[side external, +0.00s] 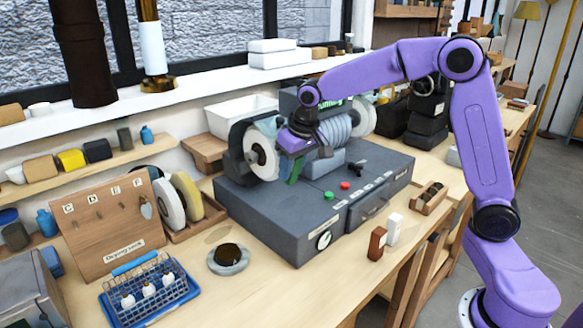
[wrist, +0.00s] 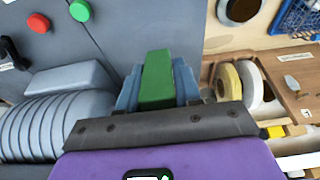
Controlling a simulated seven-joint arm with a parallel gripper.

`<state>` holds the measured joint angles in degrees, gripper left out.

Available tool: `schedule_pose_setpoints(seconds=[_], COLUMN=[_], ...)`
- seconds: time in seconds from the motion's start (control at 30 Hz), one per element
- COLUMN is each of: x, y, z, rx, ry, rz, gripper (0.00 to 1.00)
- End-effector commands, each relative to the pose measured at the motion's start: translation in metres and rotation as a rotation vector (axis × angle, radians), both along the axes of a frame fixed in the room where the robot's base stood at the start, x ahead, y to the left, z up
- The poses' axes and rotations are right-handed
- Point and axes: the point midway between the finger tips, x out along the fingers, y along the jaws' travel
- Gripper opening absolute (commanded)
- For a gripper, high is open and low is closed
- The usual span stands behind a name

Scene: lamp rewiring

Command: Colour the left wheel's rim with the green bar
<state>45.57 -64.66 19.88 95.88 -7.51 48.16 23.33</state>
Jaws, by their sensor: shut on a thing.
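My gripper (side external: 290,155) is shut on the green bar (side external: 294,169), which points downward in front of the grinder, just right of the left wheel (side external: 258,158). In the wrist view the green bar (wrist: 157,82) sits between the two blue fingers of my gripper (wrist: 158,92). The left wheel is pale with a dark hub and stands partly inside a dark guard. I cannot tell whether the bar touches its rim. The left wheel is not clearly visible in the wrist view.
The grinder's grey base (side external: 300,222) has red and green buttons. A ribbed motor housing (side external: 335,132) is right of my gripper, with the right wheel (side external: 363,117) beyond. Spare wheels (side external: 186,196), a blue wire basket (side external: 150,290) and a round dish (side external: 229,259) stand at left.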

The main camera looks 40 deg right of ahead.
Motion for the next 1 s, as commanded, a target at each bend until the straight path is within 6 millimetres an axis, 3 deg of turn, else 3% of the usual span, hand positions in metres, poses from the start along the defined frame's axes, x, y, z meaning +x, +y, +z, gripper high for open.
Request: schedule_pose_setpoints(seconds=[1.0], x=[0.0000], y=[0.0022], z=[0.0006], rx=[0.000], ry=[-0.003], rz=[-0.001], gripper=[0.00])
